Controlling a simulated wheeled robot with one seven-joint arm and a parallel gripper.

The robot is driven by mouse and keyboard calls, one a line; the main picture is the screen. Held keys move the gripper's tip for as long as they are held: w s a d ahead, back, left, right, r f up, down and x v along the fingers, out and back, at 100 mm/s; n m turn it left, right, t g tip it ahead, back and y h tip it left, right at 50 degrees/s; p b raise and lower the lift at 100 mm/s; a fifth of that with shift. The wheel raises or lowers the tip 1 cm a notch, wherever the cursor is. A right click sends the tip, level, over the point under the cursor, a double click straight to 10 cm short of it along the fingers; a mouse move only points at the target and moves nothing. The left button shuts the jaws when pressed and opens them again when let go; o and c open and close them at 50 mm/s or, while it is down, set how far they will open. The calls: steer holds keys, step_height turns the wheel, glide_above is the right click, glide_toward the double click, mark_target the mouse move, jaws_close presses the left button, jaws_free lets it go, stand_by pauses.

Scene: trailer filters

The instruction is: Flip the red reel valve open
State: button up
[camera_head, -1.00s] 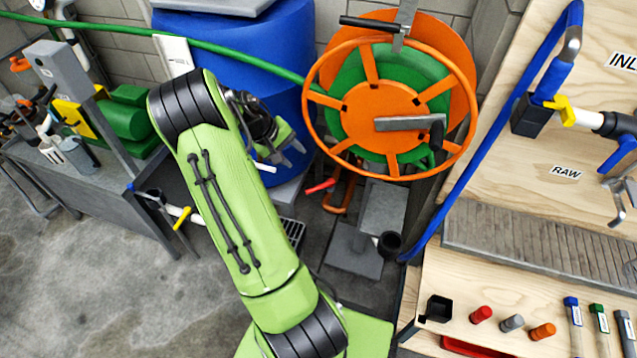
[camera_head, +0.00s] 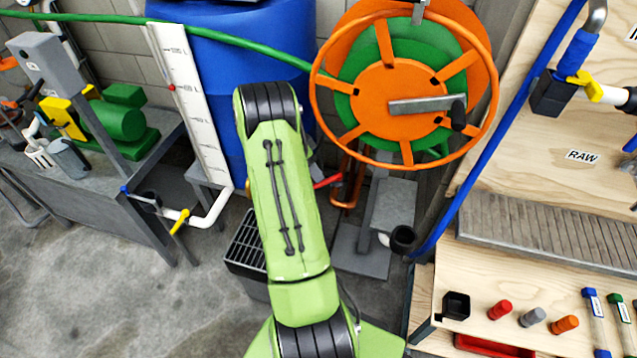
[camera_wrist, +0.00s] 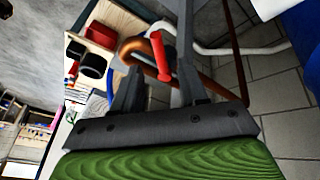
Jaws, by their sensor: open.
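The red valve handle (camera_head: 328,181) shows in the head view below the orange hose reel (camera_head: 388,150), beside a copper pipe (camera_head: 349,185). My green arm partly covers that area. In the wrist view the red handle (camera_wrist: 160,57) appears between the two dark fingers of my gripper (camera_wrist: 156,82), with the copper pipe (camera_wrist: 137,44) behind it. The fingers are apart, one on each side of the handle in the picture. I cannot tell whether they touch it or how deep it sits between them. My gripper is hidden behind my arm in the head view.
A blue barrel (camera_head: 218,95) stands behind my arm. A white pipe (camera_wrist: 225,50) runs close to my gripper in the wrist view. A grey pedestal (camera_head: 392,205) stands right of the handle, and a wooden bench (camera_head: 450,275) with coloured plugs is further right.

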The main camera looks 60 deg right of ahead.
mark_target(327, 182)
steer(key=x, duration=0.4)
steer(key=shift+f+b, duration=0.15)
steer(key=shift+b, duration=0.25)
jaws_close()
